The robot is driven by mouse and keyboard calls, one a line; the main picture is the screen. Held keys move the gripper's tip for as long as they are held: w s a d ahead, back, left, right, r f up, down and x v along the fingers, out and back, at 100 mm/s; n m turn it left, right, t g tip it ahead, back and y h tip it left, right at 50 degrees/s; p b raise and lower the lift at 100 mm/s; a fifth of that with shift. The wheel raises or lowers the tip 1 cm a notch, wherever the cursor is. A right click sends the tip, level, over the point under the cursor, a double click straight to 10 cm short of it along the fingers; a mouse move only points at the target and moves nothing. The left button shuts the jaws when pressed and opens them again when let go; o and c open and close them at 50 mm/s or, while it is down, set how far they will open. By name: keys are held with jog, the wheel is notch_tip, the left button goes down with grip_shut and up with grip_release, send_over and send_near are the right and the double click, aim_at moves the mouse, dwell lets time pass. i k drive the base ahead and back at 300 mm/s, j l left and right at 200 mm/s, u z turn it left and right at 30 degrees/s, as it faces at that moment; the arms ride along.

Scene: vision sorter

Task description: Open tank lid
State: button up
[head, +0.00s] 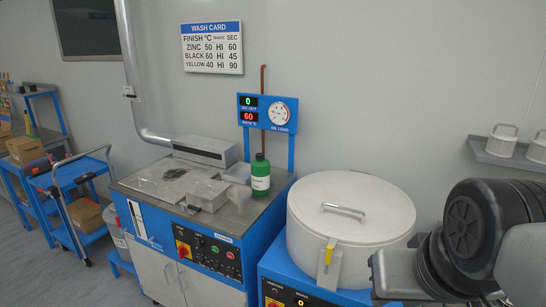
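The tank (335,243) is a wide white round drum on a blue stand, right of the middle. Its white lid (375,190) lies flat over the top and looks closed. A metal bar handle (343,209) stands on the lid. A pale clasp with a yellow lever (330,254) is at the front rim. Dark and grey parts at the lower right look like my own arm, to the right of the tank and apart from the lid handle. No gripper fingers can be made out.
Left of the tank is a blue washing bench (140,182) with a green bottle (260,175) and a metal box (207,195). A gauge panel (267,113) rises behind it. A wall shelf (500,158) with white canisters is at the right. Blue carts stand far left.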

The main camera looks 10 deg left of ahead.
aim_at(167, 180)
jog(key=i+j+z, duration=0.15)
jog(key=j, duration=0.4)
jog(key=i+j+z, duration=0.15)
jog(key=j, duration=0.4)
jog(key=i+j+z, duration=0.1)
jog(key=j, duration=0.45)
jog(key=i+j+z, duration=0.15)
jog(key=j, duration=0.45)
jog(key=i+j, duration=0.1)
jog(key=j, duration=1.15)
jog(key=i+j, duration=0.15)
jog(key=j, duration=0.5)
jog(key=i+j, duration=0.1)
jog(key=j, duration=0.55)
